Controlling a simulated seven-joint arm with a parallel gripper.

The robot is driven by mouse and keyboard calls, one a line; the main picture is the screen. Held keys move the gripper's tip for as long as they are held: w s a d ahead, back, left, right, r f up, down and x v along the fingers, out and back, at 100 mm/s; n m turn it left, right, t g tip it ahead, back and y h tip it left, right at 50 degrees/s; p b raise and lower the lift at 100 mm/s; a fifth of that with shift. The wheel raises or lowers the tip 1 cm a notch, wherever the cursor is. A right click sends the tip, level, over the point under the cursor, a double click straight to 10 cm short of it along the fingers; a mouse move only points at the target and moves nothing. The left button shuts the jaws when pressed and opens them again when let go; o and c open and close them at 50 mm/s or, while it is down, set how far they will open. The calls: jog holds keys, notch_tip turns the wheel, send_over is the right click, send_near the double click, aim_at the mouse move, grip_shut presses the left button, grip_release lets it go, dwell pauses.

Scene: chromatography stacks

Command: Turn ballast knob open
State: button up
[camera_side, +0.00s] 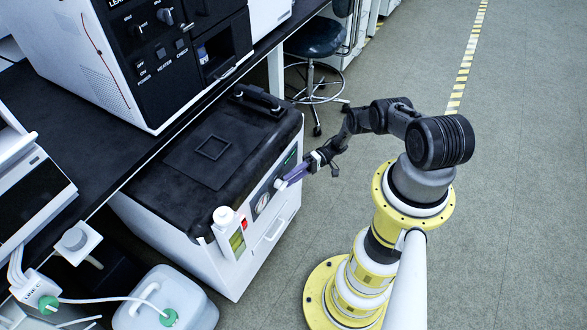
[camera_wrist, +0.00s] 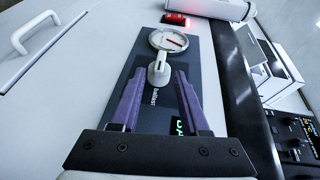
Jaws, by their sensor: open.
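The ballast knob is a small pale grey knob (camera_wrist: 158,74) on the dark front panel of a white box unit with a black top (camera_side: 278,125). In the wrist view it sits just below a round dial gauge (camera_wrist: 168,39). In the side view the knob (camera_side: 280,184) shows at the tips of my gripper (camera_side: 289,181). My gripper (camera_wrist: 158,78) is open, its purple fingers on either side of the knob. A gap shows beside the knob on both sides in the wrist view. The side view is too small to tell contact.
A red lit switch (camera_wrist: 176,19) and a white canister (camera_side: 224,219) are on the unit's front. A white handle (camera_wrist: 35,32) is on the panel at left. A bench edge (camera_side: 195,91) overhangs the unit's back. A stool (camera_side: 314,40) stands behind; the floor at right is clear.

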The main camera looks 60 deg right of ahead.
notch_tip(320, 180, up, 7)
jog(key=d, duration=0.1)
jog(key=shift+s+d+r, duration=0.15)
jog(key=shift+s+d, duration=0.25)
dwell(0.4)
dwell(1.5)
